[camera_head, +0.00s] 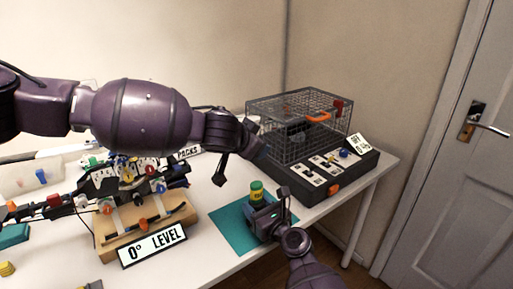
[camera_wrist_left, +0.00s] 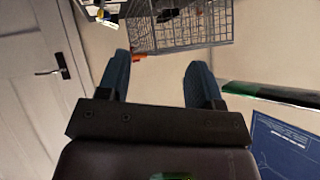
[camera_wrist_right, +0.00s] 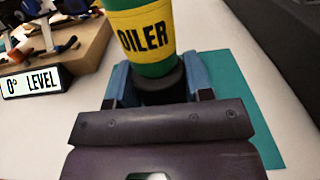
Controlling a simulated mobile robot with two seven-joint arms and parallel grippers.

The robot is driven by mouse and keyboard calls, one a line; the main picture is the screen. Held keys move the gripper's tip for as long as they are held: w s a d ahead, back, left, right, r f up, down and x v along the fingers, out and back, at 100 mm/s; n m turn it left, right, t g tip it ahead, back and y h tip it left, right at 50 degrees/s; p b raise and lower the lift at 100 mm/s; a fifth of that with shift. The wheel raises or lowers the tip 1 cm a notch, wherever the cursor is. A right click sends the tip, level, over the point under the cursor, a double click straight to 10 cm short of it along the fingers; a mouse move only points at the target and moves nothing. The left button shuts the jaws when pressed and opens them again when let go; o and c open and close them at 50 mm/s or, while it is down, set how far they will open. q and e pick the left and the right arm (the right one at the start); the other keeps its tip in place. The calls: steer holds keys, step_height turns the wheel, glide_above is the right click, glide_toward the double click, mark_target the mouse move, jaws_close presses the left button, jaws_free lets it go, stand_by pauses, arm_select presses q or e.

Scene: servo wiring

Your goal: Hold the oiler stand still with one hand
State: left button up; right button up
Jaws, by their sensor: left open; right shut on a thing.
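The oiler (camera_head: 257,190) is a green and yellow cylinder lettered OILER, standing upright over the teal mat (camera_head: 230,228). In the right wrist view the oiler (camera_wrist_right: 143,33) sits in a dark round oiler stand (camera_wrist_right: 161,88). My right gripper (camera_wrist_right: 157,82) has one blue finger on each side of the stand and is shut on it. In the head view my right gripper (camera_head: 268,212) hides most of the stand. My left gripper (camera_head: 238,162) is open and empty, raised above the table behind the oiler. Its spread fingers (camera_wrist_left: 160,72) face the wire cage.
A wooden block (camera_head: 135,222) with servos, wires and a 0° LEVEL sign (camera_head: 152,246) is at left. White table (camera_head: 205,200) is bare between block and mat. A door (camera_head: 450,170) is right.

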arm_select(q)
steer(key=w+d+r+y, duration=0.1)
steer(key=y, duration=0.1)
steer(key=m+g+y, duration=0.1)
steer(key=g+y, duration=0.2)
steer(key=g, duration=0.7)
glide_above(256, 183)
step_height(256, 183, down, 12)
steer(key=shift+s+r, duration=0.1)
steer(key=shift+r, duration=0.15)
